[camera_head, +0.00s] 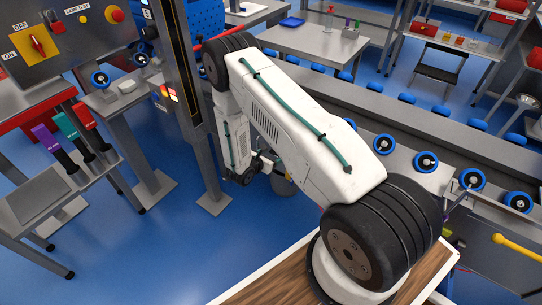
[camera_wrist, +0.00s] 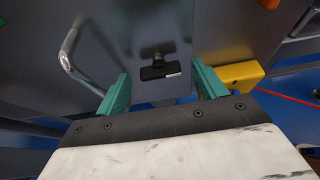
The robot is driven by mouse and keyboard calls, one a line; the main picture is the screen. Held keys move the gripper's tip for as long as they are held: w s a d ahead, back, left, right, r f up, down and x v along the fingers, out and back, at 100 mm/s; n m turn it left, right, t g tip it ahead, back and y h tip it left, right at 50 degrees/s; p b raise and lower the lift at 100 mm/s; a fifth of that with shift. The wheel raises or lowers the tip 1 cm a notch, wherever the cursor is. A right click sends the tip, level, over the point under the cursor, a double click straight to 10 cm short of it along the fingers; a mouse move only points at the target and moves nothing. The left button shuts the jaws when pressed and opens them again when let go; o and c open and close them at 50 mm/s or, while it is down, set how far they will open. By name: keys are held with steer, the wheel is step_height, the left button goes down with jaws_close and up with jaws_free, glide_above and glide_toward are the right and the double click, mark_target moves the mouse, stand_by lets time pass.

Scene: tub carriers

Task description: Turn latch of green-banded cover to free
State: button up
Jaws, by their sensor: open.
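In the wrist view, my gripper (camera_wrist: 162,78) is open, with one teal finger on each side. Between the fingers, a small black latch-like piece (camera_wrist: 153,73) with a pale mark sits on a dark grey panel (camera_wrist: 130,30). The fingers do not appear to touch it. A bent metal handle (camera_wrist: 72,58) stands on the left of the panel. In the head view my arm crosses the middle, and the gripper cannot be made out clearly.
In the wrist view, a yellow block (camera_wrist: 240,75) is close beside the right finger. In the head view, a control box (camera_head: 70,40) with a red-yellow switch stands upper left, above purple, teal and red handles (camera_head: 65,140). A grey bench (camera_head: 312,42) stands behind. Blue floor is open at lower left.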

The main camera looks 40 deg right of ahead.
steer(key=c, duration=1)
steer(key=shift+o, duration=0.2)
steer(key=n+g, duration=0.1)
steer(key=n, duration=0.1)
steer(key=shift+w+a+n+g+h, duration=0.1)
steer(key=shift+w+n+g+h, duration=0.2)
steer(key=shift+g+h, duration=0.1)
steer(key=n+g, duration=0.1)
steer(key=n+h, duration=0.1)
steer(key=n, duration=0.1)
steer(key=shift+w+f+g, duration=0.15)
steer(key=shift+f+g, duration=0.05)
steer(key=shift+g, duration=0.2)
steer(key=n, duration=0.1)
steer(key=n+h, duration=0.1)
steer(key=n+g+h, duration=0.1)
steer(key=n, duration=0.1)
steer(key=shift+w+a+f, duration=0.15)
steer(key=shift+f, duration=0.1)
steer(key=shift+f+n+g+h, duration=0.15)
steer(key=shift+n+h, duration=0.25)
steer(key=shift+n, duration=0.55)
steer(key=shift+f+n+g+h, duration=0.15)
steer(key=shift+n+h, duration=0.25)
steer(key=shift+n, duration=0.55)
steer(key=shift+r, duration=0.1)
